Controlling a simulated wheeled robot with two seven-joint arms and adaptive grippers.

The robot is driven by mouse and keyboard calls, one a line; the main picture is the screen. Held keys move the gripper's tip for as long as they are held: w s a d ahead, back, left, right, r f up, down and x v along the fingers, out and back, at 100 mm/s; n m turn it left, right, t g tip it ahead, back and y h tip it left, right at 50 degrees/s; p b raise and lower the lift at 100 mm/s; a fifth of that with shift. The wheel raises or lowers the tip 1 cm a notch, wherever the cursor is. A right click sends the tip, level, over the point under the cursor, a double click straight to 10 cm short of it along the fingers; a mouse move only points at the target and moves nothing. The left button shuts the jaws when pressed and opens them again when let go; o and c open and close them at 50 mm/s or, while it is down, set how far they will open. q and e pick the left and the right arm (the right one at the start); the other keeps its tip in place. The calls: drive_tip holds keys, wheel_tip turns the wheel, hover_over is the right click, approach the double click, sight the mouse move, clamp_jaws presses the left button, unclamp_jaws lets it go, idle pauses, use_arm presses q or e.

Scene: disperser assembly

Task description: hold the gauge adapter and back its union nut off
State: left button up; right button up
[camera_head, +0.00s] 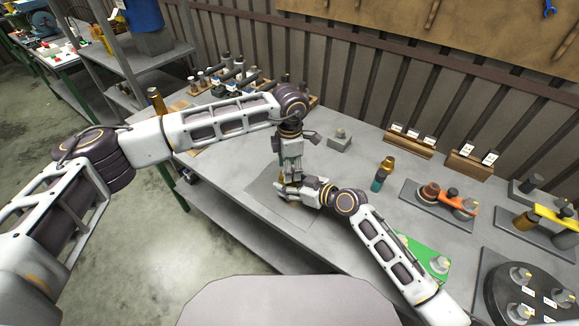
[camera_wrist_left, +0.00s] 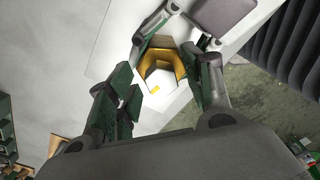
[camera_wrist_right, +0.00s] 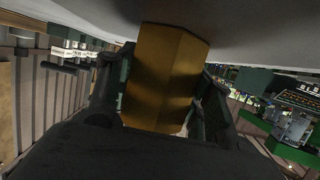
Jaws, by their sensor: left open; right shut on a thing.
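The gauge adapter, a brass hexagonal piece, shows from its end in the left wrist view (camera_wrist_left: 158,54) and from its side in the right wrist view (camera_wrist_right: 165,75). My right gripper (camera_wrist_right: 162,95) is shut on it. My left gripper (camera_head: 290,176) points down over the right gripper in the head view. In the left wrist view its fingers (camera_wrist_left: 170,80) are open on both sides of the brass hex end; I cannot tell whether they touch it. The union nut cannot be told apart from the adapter body. In the head view the grippers mostly hide the piece.
A grey mat (camera_head: 262,190) lies under the grippers. A grey block (camera_head: 340,139) stands behind them. To the right are a teal-and-brass bottle-like part (camera_head: 378,181), a tray with an orange part (camera_head: 431,211), a green plate (camera_head: 420,249) and a black round fixture (camera_head: 500,300).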

use_arm(q)
wheel_tip(320, 180, up, 12)
idle(0.8)
use_arm(e)
drive_tip(key=o, duration=1.5)
drive_tip(key=shift+s+d, duration=0.1)
drive_tip(key=shift+d, duration=0.05)
drive_tip(key=shift+v, duration=5.85)
drive_tip(key=shift+s, duration=0.1)
